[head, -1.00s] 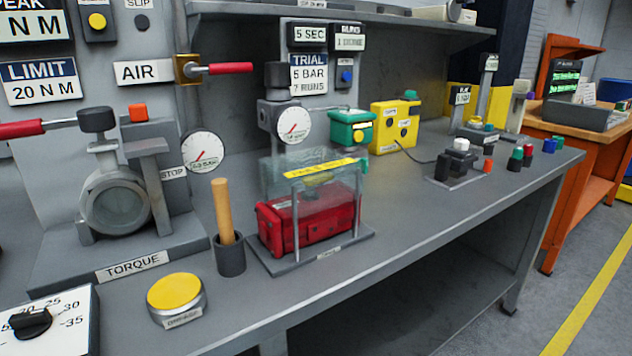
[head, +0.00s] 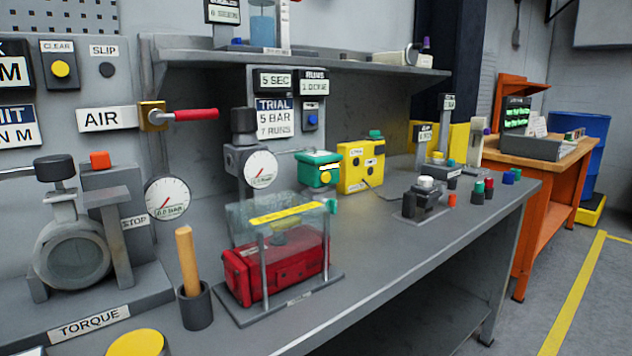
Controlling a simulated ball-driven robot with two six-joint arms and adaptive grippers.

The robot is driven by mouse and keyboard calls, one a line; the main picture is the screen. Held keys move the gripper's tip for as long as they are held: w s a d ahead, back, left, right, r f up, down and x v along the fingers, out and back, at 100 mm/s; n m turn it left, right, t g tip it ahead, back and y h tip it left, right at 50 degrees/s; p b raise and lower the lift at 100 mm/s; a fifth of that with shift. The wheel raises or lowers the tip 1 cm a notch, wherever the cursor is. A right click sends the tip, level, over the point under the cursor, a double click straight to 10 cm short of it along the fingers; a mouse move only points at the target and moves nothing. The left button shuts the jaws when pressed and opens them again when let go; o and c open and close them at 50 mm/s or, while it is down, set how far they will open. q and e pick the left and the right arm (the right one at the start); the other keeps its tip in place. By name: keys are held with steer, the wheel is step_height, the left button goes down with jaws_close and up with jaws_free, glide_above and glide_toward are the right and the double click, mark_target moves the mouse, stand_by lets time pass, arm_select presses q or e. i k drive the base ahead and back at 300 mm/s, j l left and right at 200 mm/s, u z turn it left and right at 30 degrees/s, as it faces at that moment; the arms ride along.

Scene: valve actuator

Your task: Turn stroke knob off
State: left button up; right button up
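No knob with a readable "stroke" label shows in the head view, so I cannot tell which one it is. Small controls stand at the bench's right part: a dark block with a white top (head: 425,195), two labelled grey posts (head: 446,120) and (head: 423,146), and several small coloured caps near the bench end. A yellow box (head: 361,168) with dark round spots and a green top stands behind, its labels too small to read. A green box (head: 319,169) is left of it. Neither of my grippers is in view.
A red actuator (head: 275,267) sits under a clear guard on the grey bench (head: 390,265). A wooden-handled tool (head: 187,260) stands in a cup. A red-handled AIR valve (head: 190,115) juts from the panel. An overhead shelf (head: 300,58) spans the back.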

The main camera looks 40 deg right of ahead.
mark_target(330, 205)
steer(key=z, duration=1.25)
